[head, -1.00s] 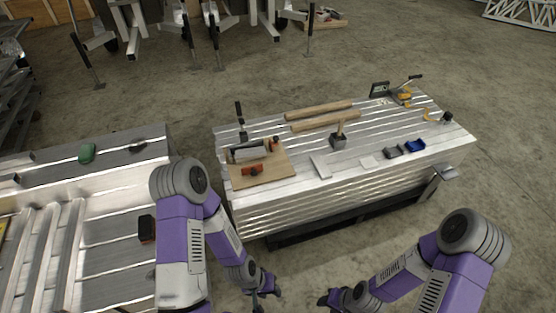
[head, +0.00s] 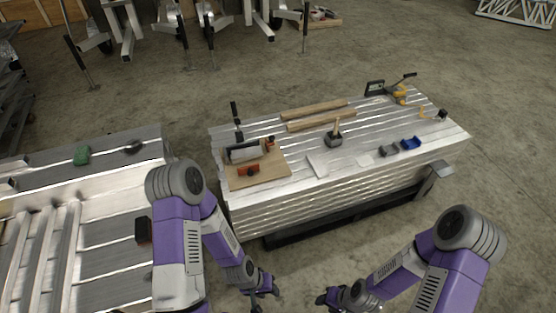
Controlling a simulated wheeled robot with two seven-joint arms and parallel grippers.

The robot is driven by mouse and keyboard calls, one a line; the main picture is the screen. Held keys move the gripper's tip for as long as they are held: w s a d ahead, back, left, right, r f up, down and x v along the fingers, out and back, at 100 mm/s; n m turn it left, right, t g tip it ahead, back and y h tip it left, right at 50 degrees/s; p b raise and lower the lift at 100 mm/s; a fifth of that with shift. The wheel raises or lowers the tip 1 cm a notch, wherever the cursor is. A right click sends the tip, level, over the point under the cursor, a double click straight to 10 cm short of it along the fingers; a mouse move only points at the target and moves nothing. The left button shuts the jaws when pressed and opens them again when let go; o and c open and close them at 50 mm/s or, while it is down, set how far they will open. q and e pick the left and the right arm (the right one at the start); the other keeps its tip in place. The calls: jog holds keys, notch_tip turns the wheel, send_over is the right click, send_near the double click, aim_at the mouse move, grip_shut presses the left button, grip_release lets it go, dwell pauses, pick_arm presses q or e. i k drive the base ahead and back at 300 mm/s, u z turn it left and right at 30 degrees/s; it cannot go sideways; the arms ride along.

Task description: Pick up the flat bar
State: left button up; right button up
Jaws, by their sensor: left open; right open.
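A pale, thin flat bar (head: 316,165) lies on the ribbed aluminium stack (head: 345,168), near its front edge, just right of a wooden board. My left gripper (head: 262,293) is low in the picture, in front of the stack and well short of the bar. My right gripper (head: 325,299) is at the bottom, to the right of my left one. Both are open and neither touches the bar.
The wooden board (head: 273,180) carries several tools, with an orange-red one (head: 249,170) near its front. A hammer (head: 334,138) stands behind the bar. A small pale plate (head: 364,159), a grey piece (head: 389,150) and a blue piece (head: 411,143) lie to the right.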

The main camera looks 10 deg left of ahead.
aim_at(321, 172)
jog(key=z, duration=0.5)
jog(key=i, duration=1.45)
jog(key=z, duration=0.1)
